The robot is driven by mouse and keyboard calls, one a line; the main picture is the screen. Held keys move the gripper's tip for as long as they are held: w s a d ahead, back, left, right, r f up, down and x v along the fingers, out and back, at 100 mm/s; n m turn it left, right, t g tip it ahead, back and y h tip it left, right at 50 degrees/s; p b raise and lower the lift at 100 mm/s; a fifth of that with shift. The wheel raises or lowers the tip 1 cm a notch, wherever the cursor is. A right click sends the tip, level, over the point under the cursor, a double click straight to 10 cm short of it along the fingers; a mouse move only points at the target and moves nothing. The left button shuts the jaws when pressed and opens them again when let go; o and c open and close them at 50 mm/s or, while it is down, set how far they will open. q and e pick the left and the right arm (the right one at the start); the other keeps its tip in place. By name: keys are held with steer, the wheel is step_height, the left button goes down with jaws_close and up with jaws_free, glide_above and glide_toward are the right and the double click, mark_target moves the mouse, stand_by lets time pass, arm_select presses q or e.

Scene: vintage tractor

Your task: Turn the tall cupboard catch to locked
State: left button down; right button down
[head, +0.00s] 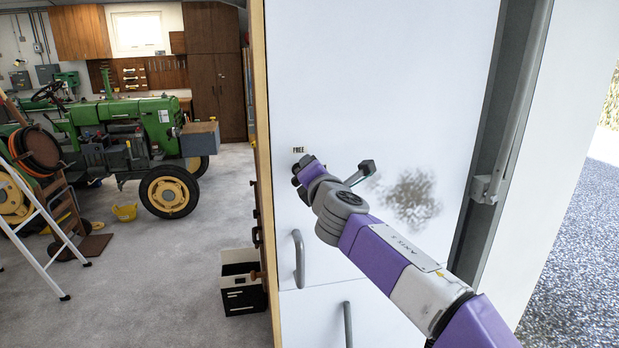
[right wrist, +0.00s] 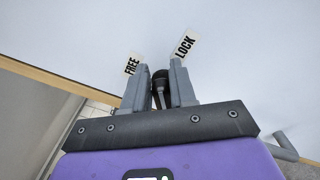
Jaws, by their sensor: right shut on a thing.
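The tall cupboard (head: 400,70) has a pale door that fills the middle of the head view. A FREE label (head: 299,150) shows on it just above my right gripper (head: 298,170). In the right wrist view, the dark catch (right wrist: 159,84) stands between the two grey fingers of my right gripper (right wrist: 160,88), which is shut on it. The FREE label (right wrist: 132,64) is beyond the left finger and the LOCK label (right wrist: 185,45) beyond the right finger. The catch's knob lies between the two labels. In the head view my gripper hides most of the catch. My left gripper is not in view.
A grey door handle (head: 299,258) is below my right gripper. A black box (head: 242,285) stands on the floor left of the cupboard. A green tractor (head: 125,120) and a stepladder (head: 35,225) are farther left, with clear floor between.

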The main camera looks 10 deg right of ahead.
steer(key=m+b, duration=0.2)
steer(key=m, duration=0.1)
steer(key=f+m+b, duration=0.1)
steer(key=shift+d+m, duration=0.25)
steer(key=shift+m, duration=0.05)
steer(key=shift+f+m+b, duration=0.2)
steer(key=shift+m+b, duration=0.3)
steer(key=shift+m, duration=0.2)
steer(key=shift+f+m+b, duration=0.15)
steer(key=shift+m+b, duration=0.3)
steer(key=shift+m, duration=0.25)
steer(key=c, duration=1)
jaws_free()
steer(key=s+b, duration=0.2)
steer(key=s, duration=0.5)
steer(key=shift+s+b, duration=0.3)
steer(key=shift+b, duration=0.1)
